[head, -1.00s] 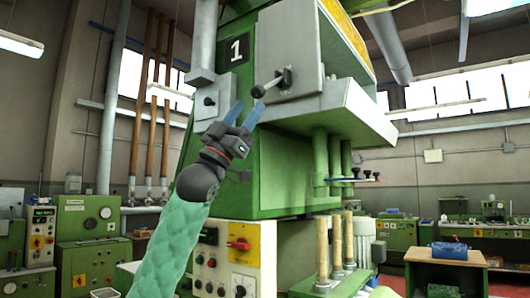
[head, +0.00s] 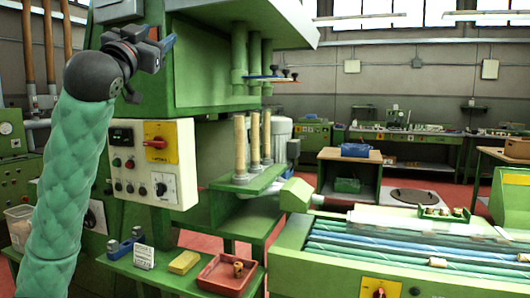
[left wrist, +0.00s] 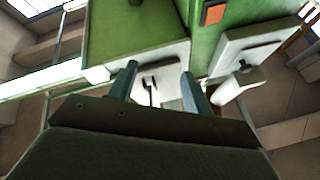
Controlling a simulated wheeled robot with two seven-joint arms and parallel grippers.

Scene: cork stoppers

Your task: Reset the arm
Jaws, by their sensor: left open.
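My left arm, in a green quilted sleeve, rises along the left side of the head view. My left gripper (head: 168,43) is at the top left, in front of the upper part of the green machine (head: 205,75). In the left wrist view its two fingers (left wrist: 158,88) are apart with nothing between them. Behind the fingers that view shows a white panel with a dark handle (left wrist: 150,92) on a green housing. My right gripper is in neither view.
A white control panel (head: 152,165) sits below the gripper. A red tray (head: 222,275) holding a small cork-coloured piece, a yellow block (head: 184,262) and a blue device (head: 125,246) are on a low green shelf. A green conveyor machine (head: 300,240) fills the lower right.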

